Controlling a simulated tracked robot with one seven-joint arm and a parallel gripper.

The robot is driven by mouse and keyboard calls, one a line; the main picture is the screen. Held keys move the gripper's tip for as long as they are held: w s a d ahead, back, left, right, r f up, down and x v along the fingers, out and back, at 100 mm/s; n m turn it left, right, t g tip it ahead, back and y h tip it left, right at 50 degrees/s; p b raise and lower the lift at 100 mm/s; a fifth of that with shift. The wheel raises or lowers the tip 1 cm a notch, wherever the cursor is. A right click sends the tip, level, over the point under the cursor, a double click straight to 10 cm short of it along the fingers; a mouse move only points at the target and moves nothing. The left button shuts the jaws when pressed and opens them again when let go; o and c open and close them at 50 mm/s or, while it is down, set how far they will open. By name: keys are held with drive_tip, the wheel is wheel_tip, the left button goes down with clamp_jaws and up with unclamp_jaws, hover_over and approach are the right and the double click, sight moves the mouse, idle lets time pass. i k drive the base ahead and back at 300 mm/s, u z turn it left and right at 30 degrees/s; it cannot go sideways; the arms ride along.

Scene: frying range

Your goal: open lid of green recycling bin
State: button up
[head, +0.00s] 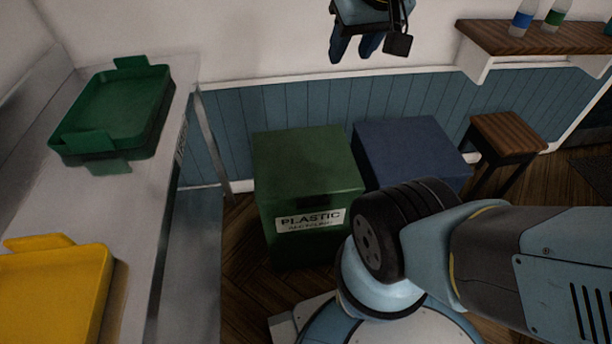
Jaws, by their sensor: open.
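The green recycling bin (310,180) stands on the wooden floor against the blue panelled wall. It has a white label reading "PLASTIC" on its front, and a dark slot or recess shows just above the label. Its lid (300,153) is closed and lies flat on top. My gripper (354,50) hangs at the top edge of the picture, its fingers pointing down, apart from the bin. It appears open and empty. Its upper part is cut off by the frame.
A blue bin (408,148) stands close on the right, partly hidden by my arm. A wooden stool (508,131) is further right, below a shelf (535,38) with bottles. At left, a metal counter (105,205) holds a green tray (112,107) and a yellow tray (50,295).

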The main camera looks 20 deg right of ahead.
sight(307, 166)
drive_tip(key=z, duration=0.75)
drive_tip(key=i, duration=0.1)
drive_tip(key=u, duration=1.7)
drive_tip(key=k, duration=1.1)
drive_tip(key=z, duration=1.15)
drive_tip(key=i, duration=1)
